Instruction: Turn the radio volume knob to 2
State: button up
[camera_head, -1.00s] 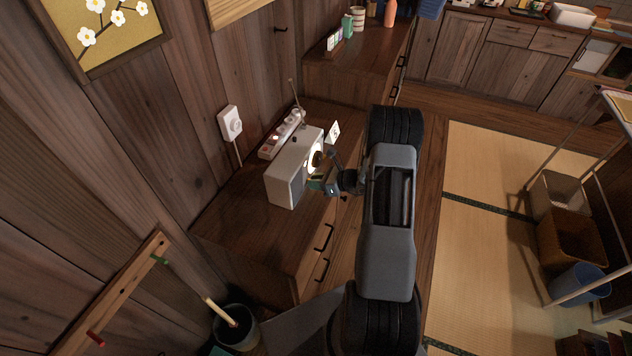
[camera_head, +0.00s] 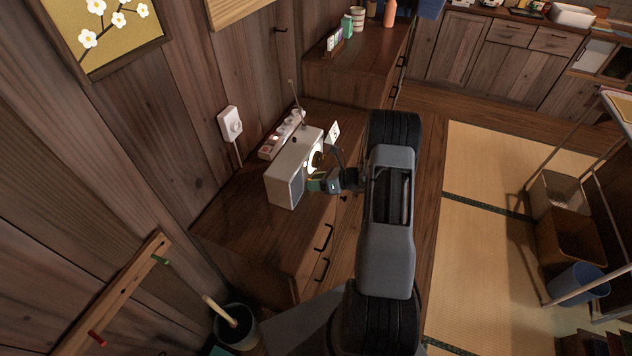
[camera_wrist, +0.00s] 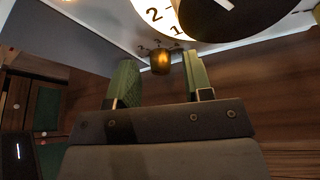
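The pale radio (camera_head: 291,172) stands on a wooden cabinet, its front facing right toward my arm. In the wrist view its front carries a small brass knob (camera_wrist: 160,61) with small, hard-to-read marks above it. Above and right is a large black dial (camera_wrist: 228,16) with a white line, over a lit white ring showing 2 and 1. My gripper (camera_head: 316,185) is at the radio's front. In the wrist view its green fingers (camera_wrist: 161,78) stand apart on either side of the brass knob, with a clear gap on the left; contact on the right cannot be told.
A white power strip (camera_head: 278,139) lies behind the radio, and a thin antenna rises there. A white card (camera_head: 334,132) stands beyond the radio. The cabinet top (camera_head: 228,218) is clear on the near side. Tatami floor (camera_head: 480,240) lies open to the right.

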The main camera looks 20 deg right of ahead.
jog(key=shift+d, duration=0.15)
jog(key=b+v, duration=0.1)
jog(key=v, duration=1.2)
jog(key=shift+s+d, duration=0.2)
jog(key=shift+s, duration=0.05)
jog(key=s+a+n+g+h, duration=0.3)
jog(key=s+a+n+g, duration=0.4)
jog(key=n, duration=0.5)
jog(key=s+a+r+n+t+h+p, duration=0.1)
jog(key=s+a+r+n+h, duration=0.2)
jog(key=a+r+n, duration=0.4)
jog(key=s+a+r+n+t+h+p, duration=0.1)
jog(key=s+a+r+n+h, duration=0.3)
jog(key=a+r+n, duration=0.3)
notch_tip(320, 180, up, 6)
jog(key=n, duration=0.4)
jog(key=shift+s+a+h, duration=0.2)
jog(key=shift+s+h, duration=0.15)
jog(key=shift+h, duration=0.05)
